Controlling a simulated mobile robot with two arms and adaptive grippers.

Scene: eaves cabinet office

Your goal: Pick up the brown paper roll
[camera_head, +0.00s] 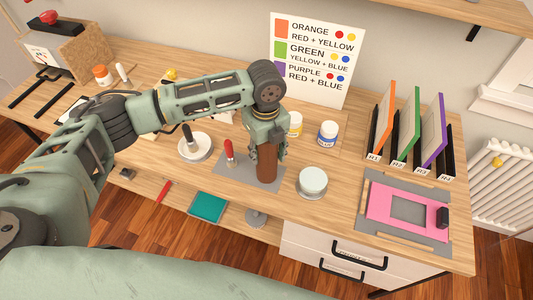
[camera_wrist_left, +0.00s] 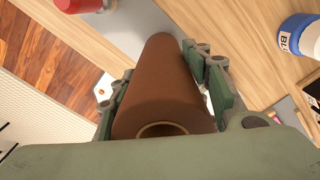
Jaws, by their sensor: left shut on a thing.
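The brown paper roll (camera_head: 267,164) is upright over the grey mat (camera_head: 235,174) in the head view. My left gripper (camera_head: 265,150) comes down on it from above and is shut on its upper part. In the left wrist view the roll (camera_wrist_left: 163,85) lies between the two green fingers (camera_wrist_left: 165,95), with its hollow end towards the camera. I cannot tell whether its lower end touches the mat. My right gripper is not in view.
A pink sheet (camera_head: 385,206) and upright coloured boards (camera_head: 408,125) are further right.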

